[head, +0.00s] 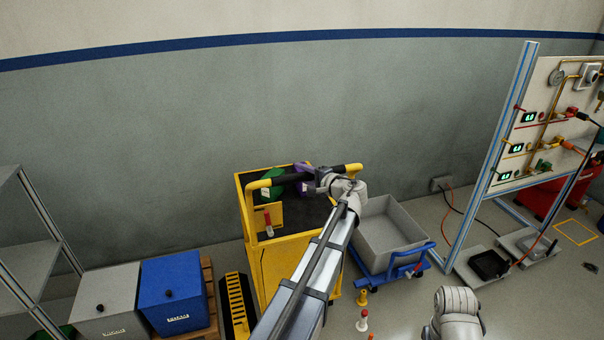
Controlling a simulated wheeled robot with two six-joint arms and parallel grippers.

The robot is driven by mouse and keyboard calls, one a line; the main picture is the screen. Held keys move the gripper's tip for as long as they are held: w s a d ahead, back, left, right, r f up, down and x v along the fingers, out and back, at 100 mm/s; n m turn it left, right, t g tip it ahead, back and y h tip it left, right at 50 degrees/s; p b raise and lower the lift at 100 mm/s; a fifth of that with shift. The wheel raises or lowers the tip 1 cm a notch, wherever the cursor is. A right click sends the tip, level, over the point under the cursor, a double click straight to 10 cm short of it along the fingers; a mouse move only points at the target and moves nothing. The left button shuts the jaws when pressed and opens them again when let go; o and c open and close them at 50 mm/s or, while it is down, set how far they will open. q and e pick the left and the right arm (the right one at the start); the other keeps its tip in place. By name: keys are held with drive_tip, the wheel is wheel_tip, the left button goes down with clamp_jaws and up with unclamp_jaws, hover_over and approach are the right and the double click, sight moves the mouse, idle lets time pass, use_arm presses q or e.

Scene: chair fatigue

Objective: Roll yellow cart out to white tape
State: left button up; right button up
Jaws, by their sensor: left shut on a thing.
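The yellow cart (242,218) stands near the wall in the middle of the head view, with a dark top deck. Its push handle (290,178) is a yellow bar with black grip sections. My left gripper (324,180) is shut on the handle, toward its right part. My left arm hides much of the cart's front and right side. A green item (271,185) and a purple item (303,187) sit at the back of the cart. My right gripper is out of view; only a part of that arm shows at lower right. I see no white tape.
A blue trolley with a grey bin (390,232) stands close on the cart's right. Blue (173,283) and grey (106,290) boxes and a yellow step-like item (237,302) are at left. Small posts (362,320) stand in front. A gauge panel (535,130) is at right.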

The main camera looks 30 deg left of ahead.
use_arm(q)
clamp_jaws()
idle(0.8)
